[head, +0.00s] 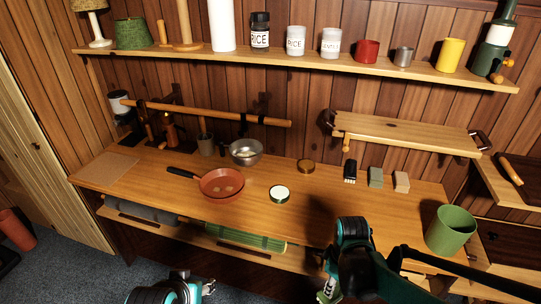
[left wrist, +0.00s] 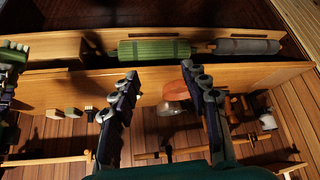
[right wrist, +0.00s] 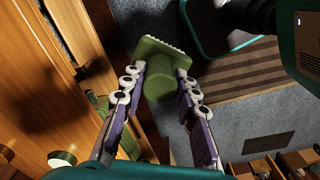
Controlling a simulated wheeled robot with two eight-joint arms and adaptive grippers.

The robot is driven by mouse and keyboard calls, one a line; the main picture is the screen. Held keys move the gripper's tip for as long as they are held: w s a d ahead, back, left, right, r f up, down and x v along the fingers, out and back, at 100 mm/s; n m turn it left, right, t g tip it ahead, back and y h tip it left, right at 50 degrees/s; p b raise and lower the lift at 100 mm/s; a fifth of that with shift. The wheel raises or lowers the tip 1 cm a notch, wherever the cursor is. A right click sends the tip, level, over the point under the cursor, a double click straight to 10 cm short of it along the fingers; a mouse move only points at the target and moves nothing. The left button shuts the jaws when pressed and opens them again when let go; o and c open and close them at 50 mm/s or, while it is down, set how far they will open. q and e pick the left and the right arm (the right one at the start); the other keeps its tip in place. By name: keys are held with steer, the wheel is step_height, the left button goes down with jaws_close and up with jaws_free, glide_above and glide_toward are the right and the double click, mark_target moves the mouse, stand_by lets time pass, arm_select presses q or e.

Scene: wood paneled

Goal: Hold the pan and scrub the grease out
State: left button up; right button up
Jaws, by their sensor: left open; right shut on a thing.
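The reddish-orange pan (head: 222,183) lies on the wooden counter, with tan grease spots inside and its black handle (head: 182,173) pointing left. It also shows beyond my left gripper's fingers in the left wrist view (left wrist: 174,88). My left gripper (left wrist: 158,72) is open and empty, in front of and apart from the counter; only part of it shows at the bottom of the head view. My right gripper (right wrist: 160,72) is shut on a green tool (right wrist: 158,84) with a ridged edge. It holds the tool in front of the counter, well away from the pan.
A metal bowl (head: 246,152) stands behind the pan and a white-topped jar (head: 279,194) to its right. A black brush (head: 350,172), a grey-green block (head: 376,177) and a tan block (head: 401,182) stand farther right. A green pot (head: 450,230) is at the right end. A lower shelf holds rolls (head: 238,238).

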arm_select(q)
step_height(320, 180, down, 7)
steer(key=b, duration=0.5)
steer(key=shift+r, duration=0.15)
arm_select(e)
steer(key=w+f+m, duration=0.6)
steer(key=f+m, duration=0.3)
steer(key=f, duration=0.1)
steer(key=shift+f, duration=0.3)
steer(key=shift+w, duration=0.1)
arm_select(q)
steer(key=shift+c, duration=1.4)
arm_select(e)
steer(key=shift+a, duration=0.1)
